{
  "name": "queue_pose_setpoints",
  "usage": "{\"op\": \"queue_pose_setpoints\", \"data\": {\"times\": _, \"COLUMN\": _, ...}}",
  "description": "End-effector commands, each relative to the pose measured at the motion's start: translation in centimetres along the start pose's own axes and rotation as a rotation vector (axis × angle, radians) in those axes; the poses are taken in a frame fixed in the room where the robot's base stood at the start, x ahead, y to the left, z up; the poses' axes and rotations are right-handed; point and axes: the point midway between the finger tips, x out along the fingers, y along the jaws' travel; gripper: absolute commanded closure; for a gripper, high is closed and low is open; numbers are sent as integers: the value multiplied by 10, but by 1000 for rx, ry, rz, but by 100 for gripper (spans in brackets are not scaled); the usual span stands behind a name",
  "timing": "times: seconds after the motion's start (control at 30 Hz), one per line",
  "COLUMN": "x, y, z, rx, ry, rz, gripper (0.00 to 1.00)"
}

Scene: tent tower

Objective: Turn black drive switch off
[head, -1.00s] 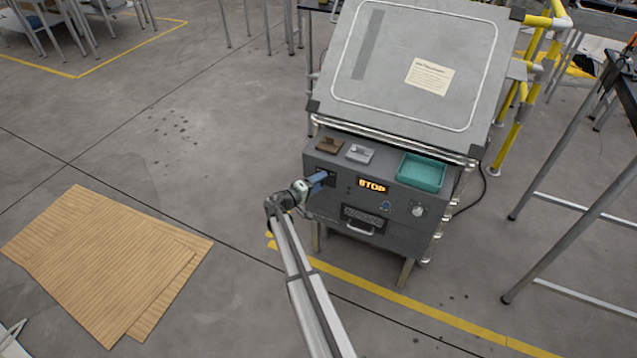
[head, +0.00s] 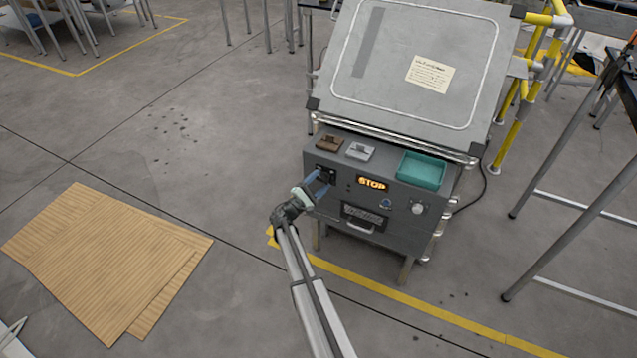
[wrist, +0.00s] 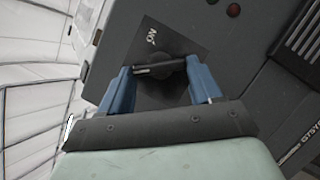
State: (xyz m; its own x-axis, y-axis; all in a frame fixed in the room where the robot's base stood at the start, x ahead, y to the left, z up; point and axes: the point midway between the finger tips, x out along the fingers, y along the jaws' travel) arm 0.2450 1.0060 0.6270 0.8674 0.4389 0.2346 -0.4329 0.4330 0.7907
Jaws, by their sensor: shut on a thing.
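The black drive switch (wrist: 158,68) is a dark rotary handle on a black square plate on the front of a grey cabinet (head: 345,208). In the wrist view its bar lies nearly level across the picture, with white lettering on the plate above it. My gripper (wrist: 160,80) has its two blue fingers at the two ends of the bar and is shut on it. In the head view my gripper (head: 322,180) is at the upper left of the cabinet front and partly covers the switch.
A lit orange STOP display (head: 372,184), a blue knob (head: 386,204) and a white knob (head: 417,208) are right of the switch. A teal tray (head: 421,171), a brown block (head: 328,144) and a grey block (head: 359,151) are on the cabinet top.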

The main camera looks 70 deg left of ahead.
Motion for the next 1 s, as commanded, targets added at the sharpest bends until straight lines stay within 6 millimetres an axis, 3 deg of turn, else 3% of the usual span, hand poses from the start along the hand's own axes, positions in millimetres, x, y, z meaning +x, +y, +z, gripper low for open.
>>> {"op": "queue_pose_setpoints", "data": {"times": 0.3, "x": 0, "y": -2, "z": 0, "rx": -110, "ry": 1, "rz": 46, "gripper": 67}}
{"op": "queue_pose_setpoints", "data": {"times": 0.87, "x": 0, "y": -2, "z": 0, "rx": -133, "ry": 1, "rz": 56, "gripper": 67}}
{"op": "queue_pose_setpoints", "data": {"times": 0.9, "x": 0, "y": -2, "z": 0, "rx": -134, "ry": 1, "rz": 55, "gripper": 32}}
{"op": "queue_pose_setpoints", "data": {"times": 1.0, "x": 0, "y": -2, "z": 0, "rx": -133, "ry": 1, "rz": 55, "gripper": 23}}
